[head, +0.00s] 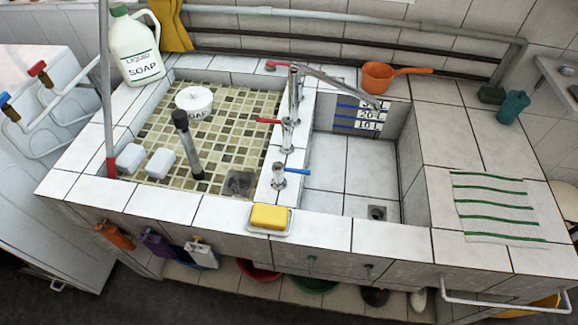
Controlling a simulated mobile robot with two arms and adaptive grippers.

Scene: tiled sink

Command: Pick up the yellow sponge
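The yellow sponge (270,216) lies on a small white dish (286,230) on the front ledge of the tiled sink, near the middle of the head view. It sits just in front of the divider between the two basins, and its top and front are in plain sight. Neither of my grippers can be made out in the head view.
A white soap jug (136,50) stands at the back left. The left basin (225,110) holds a white soap tub (194,102). Taps with a blue handle (278,174) rise behind the sponge. A striped cloth (496,207) lies right; the front ledge beside the sponge is clear.

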